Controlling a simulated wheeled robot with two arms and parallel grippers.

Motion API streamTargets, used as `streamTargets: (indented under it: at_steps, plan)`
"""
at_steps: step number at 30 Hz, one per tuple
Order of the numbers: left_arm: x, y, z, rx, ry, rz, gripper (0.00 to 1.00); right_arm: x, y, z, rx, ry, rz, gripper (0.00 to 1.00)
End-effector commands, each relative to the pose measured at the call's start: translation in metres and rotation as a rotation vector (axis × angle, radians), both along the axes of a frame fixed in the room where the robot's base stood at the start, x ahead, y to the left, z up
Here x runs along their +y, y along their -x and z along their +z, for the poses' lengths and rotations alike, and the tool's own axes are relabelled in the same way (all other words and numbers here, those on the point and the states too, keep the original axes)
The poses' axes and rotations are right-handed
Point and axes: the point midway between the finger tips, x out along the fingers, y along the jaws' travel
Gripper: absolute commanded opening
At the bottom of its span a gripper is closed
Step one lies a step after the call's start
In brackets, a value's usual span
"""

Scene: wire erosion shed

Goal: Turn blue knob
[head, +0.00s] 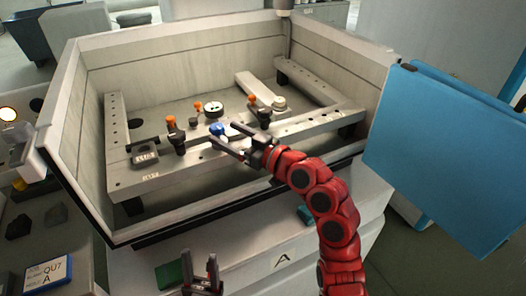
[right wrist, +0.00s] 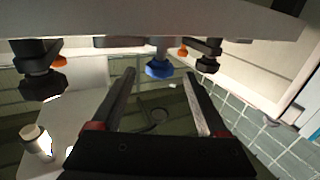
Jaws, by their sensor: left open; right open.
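The blue knob (head: 218,129) sits on the near rail of the fixture inside the machine tank. My right gripper (head: 232,138) reaches in over the tank's front wall, open, with its fingertips close to the knob. In the right wrist view the blue knob (right wrist: 159,69) shows just past and between the open fingers (right wrist: 160,95); I cannot tell if they touch it. My left gripper (head: 202,278) is open and empty at the bottom of the head view, in front of the tank and away from the knob.
Black clamps with orange knobs (head: 172,122) stand on both sides of the blue knob. A round dial (head: 213,108) sits behind it. The tank wall (head: 75,195) surrounds the fixture. A blue panel (head: 445,135) stands at right. A green block (head: 168,275) lies near my left gripper.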

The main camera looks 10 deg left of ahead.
Motion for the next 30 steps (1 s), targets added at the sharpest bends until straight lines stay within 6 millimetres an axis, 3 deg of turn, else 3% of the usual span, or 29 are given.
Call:
streamTargets:
  at_steps: [6, 13, 19, 30]
  plan:
    - [0.0, 0.0, -0.01, 0.0, 0.0, 0.0, 0.5, -0.055, 0.029, -0.001, -0.004, -0.002, -0.008, 0.77]
    - [0.0, 0.0, -0.015, 0.0, 0.0, 0.0, 0.5, -0.096, 0.054, 0.0, -0.003, -0.003, -0.006, 0.77]
    - [0.0, 0.0, -0.017, 0.0, 0.0, 0.0, 0.5, -0.111, 0.065, 0.0, -0.002, 0.0, -0.002, 0.77]
    - [0.0, 0.0, -0.017, 0.0, 0.0, 0.0, 0.5, -0.112, 0.066, 0.0, -0.002, 0.0, -0.001, 0.77]
